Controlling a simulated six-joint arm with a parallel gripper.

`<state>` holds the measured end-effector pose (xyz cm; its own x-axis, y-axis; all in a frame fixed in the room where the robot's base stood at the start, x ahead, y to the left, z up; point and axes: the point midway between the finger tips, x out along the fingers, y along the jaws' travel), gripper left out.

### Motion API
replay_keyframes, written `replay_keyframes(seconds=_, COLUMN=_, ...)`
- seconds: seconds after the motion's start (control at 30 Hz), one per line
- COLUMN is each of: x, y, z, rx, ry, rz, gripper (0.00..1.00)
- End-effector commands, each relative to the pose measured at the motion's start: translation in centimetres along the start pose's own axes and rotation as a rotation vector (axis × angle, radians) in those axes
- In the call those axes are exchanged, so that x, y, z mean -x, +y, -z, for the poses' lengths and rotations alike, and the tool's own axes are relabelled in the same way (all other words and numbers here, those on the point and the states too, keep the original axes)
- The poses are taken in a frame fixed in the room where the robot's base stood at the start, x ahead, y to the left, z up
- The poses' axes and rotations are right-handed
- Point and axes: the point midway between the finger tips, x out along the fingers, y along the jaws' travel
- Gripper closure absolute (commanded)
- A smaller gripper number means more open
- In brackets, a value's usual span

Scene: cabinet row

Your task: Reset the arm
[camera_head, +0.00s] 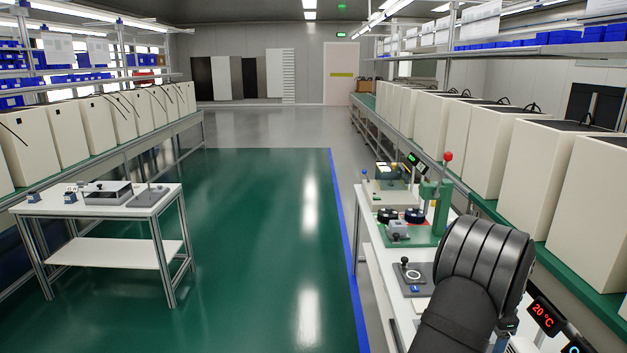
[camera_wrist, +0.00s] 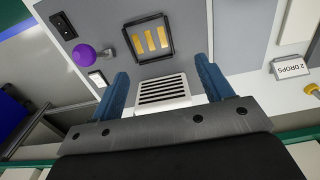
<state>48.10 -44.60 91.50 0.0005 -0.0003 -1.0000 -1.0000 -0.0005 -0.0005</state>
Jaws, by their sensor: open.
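My gripper (camera_wrist: 163,84) shows in the wrist view with its two blue fingers spread apart. A white block with a dark slotted vent (camera_wrist: 162,92) appears between the fingers. I see no finger closed on it, and I cannot tell how far below the fingertips it lies. My dark arm covers the lower right of the head view, and my gripper's fingers cannot be made out there.
The wrist view shows a grey panel with a purple knob (camera_wrist: 84,54), a black-framed window with yellow bars (camera_wrist: 149,39) and a black switch (camera_wrist: 63,25). A white cart (camera_head: 110,253) stands left; green floor (camera_head: 245,240) is clear.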

Motion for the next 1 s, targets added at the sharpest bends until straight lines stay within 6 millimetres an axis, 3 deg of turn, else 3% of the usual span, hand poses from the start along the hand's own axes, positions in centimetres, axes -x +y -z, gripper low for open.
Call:
replay_keyframes(seconds=0.1, x=0.1, y=2.5, z=0.5, rx=-0.003, ry=-0.001, rz=-0.001, gripper=0.27)
replay_keyframes(seconds=0.6, x=-10.3, y=2.2, z=0.3, rx=0.001, ry=-0.003, rz=-0.001, gripper=0.27)
replay_keyframes(seconds=0.73, x=-7.2, y=2.1, z=0.5, rx=0.0, ry=0.003, rz=0.002, gripper=0.27)
replay_keyframes(seconds=1.0, x=-4.9, y=2.0, z=0.3, rx=0.0, ry=0.0, rz=0.0, gripper=0.27)
